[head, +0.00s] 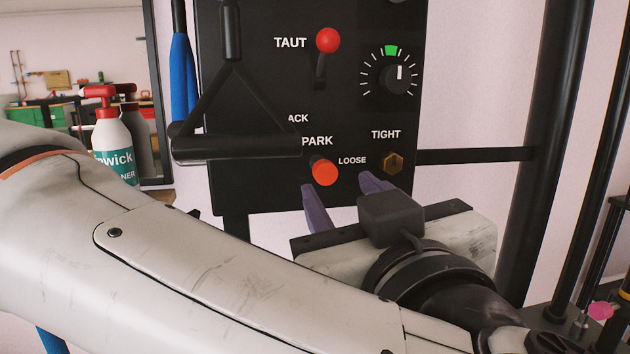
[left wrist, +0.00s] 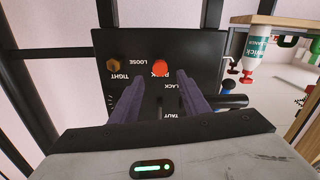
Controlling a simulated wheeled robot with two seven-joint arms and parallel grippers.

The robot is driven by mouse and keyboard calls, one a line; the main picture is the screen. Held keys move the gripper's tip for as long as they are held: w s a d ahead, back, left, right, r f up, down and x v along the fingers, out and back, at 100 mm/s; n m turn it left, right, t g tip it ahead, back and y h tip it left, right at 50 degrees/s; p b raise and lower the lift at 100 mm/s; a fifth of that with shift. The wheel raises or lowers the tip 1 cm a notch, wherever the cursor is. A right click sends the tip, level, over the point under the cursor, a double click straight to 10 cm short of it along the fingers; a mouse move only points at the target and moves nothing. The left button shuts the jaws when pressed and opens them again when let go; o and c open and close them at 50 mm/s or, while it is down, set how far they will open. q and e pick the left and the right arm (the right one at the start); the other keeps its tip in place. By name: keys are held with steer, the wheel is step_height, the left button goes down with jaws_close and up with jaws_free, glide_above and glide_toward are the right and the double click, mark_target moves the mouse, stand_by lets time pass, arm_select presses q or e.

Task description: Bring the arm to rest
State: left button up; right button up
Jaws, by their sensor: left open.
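My left arm comes in from the left in the head view. Its gripper (head: 345,190) is open, with two purple fingers apart and pointing at the lower edge of a black panel (head: 265,190). Nothing is between the fingers. The orange knob (head: 324,172) by the word PARK is just beyond the fingertips. In the left wrist view the open fingers (left wrist: 161,80) show against the panel, upside down, with the orange knob (left wrist: 160,68) seen between the tips. I cannot tell whether a fingertip touches the panel. My right gripper is not in view.
The panel carries a red-balled lever (head: 328,41) at TAUT, a dial (head: 400,73) and a brass hex nut (head: 392,163). A black triangular handle (head: 215,147) hangs at its left. A spray bottle (head: 113,146) stands further left. Black posts (head: 545,150) stand at right.

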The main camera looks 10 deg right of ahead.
arm_select(q)
steer(key=shift+s, duration=0.6)
